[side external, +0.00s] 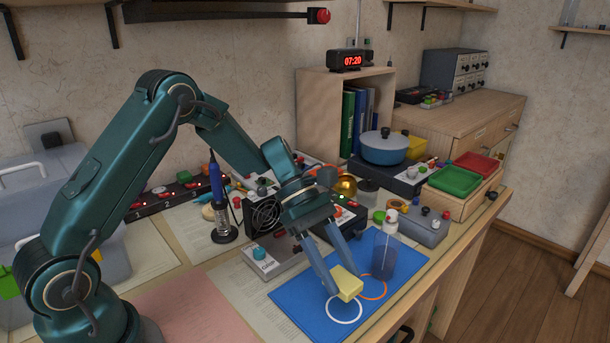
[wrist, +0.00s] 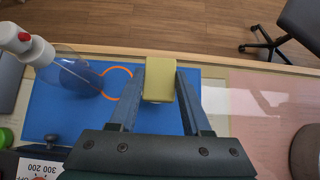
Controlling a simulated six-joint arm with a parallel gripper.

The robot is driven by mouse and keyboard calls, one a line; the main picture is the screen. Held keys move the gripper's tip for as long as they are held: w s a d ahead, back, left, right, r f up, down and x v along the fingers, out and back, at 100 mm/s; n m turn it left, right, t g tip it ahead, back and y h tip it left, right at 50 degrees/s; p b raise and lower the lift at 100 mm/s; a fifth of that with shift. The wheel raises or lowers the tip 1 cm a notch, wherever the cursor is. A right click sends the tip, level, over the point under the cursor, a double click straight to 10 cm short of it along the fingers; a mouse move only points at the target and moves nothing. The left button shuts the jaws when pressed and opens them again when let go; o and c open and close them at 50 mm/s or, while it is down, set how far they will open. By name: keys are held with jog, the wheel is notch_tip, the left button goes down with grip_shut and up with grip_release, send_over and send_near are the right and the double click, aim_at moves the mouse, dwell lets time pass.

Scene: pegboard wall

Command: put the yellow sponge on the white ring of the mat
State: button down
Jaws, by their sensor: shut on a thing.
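The yellow sponge (side external: 347,283) is a small block held between the fingertips of my gripper (side external: 344,281). In the wrist view the sponge (wrist: 160,80) also sits between the two fingers of my gripper (wrist: 161,85). The blue mat (side external: 300,303) lies on the table's front part. Its white ring (side external: 331,315) shows just below the sponge in the side view, with its upper edge partly covered. I cannot tell whether the sponge touches the mat. The white ring is hidden in the wrist view. The orange ring (side external: 384,293) is to the right.
A translucent blue spray bottle (side external: 384,256) stands on the mat beside the orange ring, close to my gripper. Electronic boxes (side external: 270,258) and a soldering iron stand (side external: 224,225) are behind. The mat's front runs near the table edge.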

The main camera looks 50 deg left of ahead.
aim_at(339, 304)
jog(key=shift+w+d+f, duration=0.1)
jog(key=shift+d+f, duration=0.35)
jog(key=shift+f, duration=1.8)
jog(key=shift+f, duration=0.15)
jog(key=shift+c, duration=1.8)
grip_release()
